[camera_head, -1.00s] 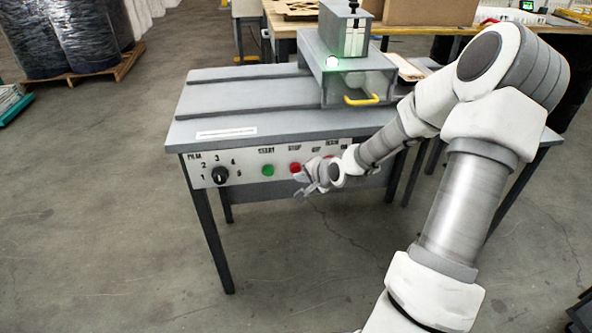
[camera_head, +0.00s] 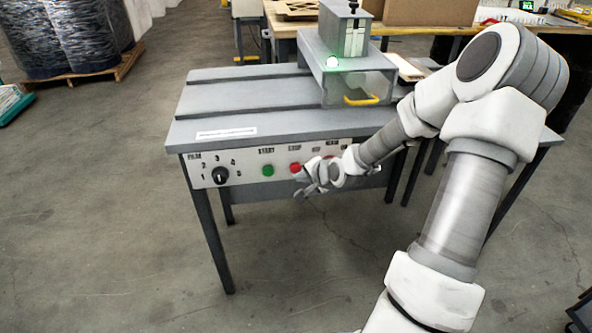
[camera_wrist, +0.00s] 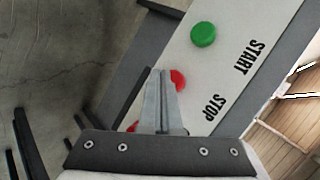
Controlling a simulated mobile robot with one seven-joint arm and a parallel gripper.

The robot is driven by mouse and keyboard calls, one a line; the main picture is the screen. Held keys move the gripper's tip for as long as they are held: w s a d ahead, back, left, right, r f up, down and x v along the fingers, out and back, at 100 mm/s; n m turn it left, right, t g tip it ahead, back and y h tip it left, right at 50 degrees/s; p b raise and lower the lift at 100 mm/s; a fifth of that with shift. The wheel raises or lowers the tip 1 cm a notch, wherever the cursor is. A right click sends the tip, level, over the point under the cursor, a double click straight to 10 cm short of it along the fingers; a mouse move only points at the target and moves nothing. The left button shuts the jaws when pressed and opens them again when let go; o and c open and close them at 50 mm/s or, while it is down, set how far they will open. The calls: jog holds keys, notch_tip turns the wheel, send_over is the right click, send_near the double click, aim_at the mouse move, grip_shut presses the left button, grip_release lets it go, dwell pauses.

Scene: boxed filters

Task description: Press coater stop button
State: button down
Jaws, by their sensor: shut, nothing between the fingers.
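The red stop button (camera_head: 295,167) is on the front panel (camera_head: 250,165) of the grey coater table, right of the green start button (camera_head: 267,170). In the wrist view the red stop button (camera_wrist: 178,80) is partly hidden behind my fingers, beside the word STOP. The green button (camera_wrist: 203,34) is fully visible there. My gripper (camera_head: 300,184) is shut and empty, with its fingertips just at or in front of the red button. The wrist view shows the closed fingertips (camera_wrist: 160,72) overlapping its edge; I cannot tell whether they touch it.
A black selector knob (camera_head: 220,175) is at the panel's left. Another red shape (camera_wrist: 132,127) shows left of my fingers in the wrist view. Floor in front is clear.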

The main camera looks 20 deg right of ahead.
jog(key=shift+w, duration=0.15)
jog(key=shift+w+d, duration=0.1)
jog(key=shift+w, duration=0.15)
jog(key=shift+w+d+p, duration=0.15)
jog(key=shift+w+p, duration=0.15)
jog(key=shift+w, duration=0.2)
dwell(0.6)
jog(key=shift+s, duration=0.1)
jog(key=shift+s+a+p, duration=0.25)
jog(key=shift+s+p, duration=0.1)
jog(key=shift+s, duration=0.45)
jog(key=shift+s+a+p, duration=0.25)
jog(key=shift+s, duration=0.55)
jog(key=shift+s+a+p, duration=0.2)
jog(key=shift+s, duration=0.65)
jog(key=shift+s+a+p, duration=0.25)
jog(key=shift+s, duration=0.55)
